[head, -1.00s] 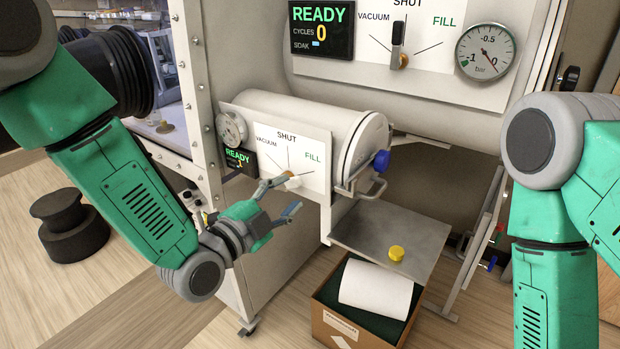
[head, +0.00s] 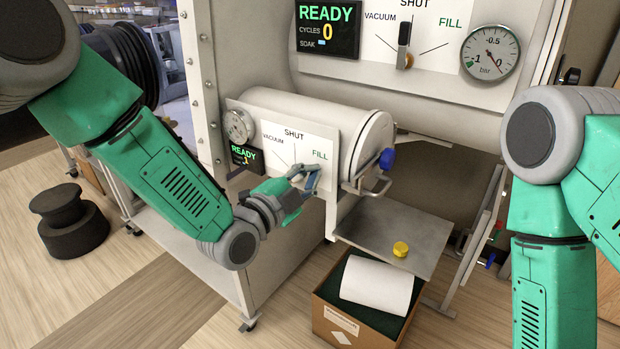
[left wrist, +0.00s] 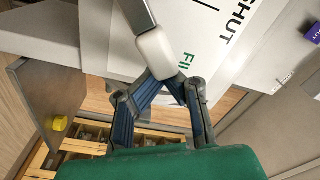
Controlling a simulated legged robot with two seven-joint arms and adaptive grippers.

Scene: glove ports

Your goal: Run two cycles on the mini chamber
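The mini chamber (head: 291,108) is a small white cylinder with a round end door. Its front panel (head: 277,138) carries VACUUM, SHUT and FILL. Its small display (head: 243,157) reads READY, with a small yellow digit that looks like 1. My left gripper (head: 308,178) is at the panel's valve, below FILL, and hides much of it. In the left wrist view, the pale-ended lever (left wrist: 160,48) lies at the fingertips, which are close together. I cannot tell whether they grip it. My right arm shows at the right; its gripper is out of view.
The large chamber above has a display (head: 327,28) reading READY and 0, a lever (head: 404,42) and a gauge (head: 490,52). A cardboard box (head: 340,322) holds a white cylinder (head: 377,285).

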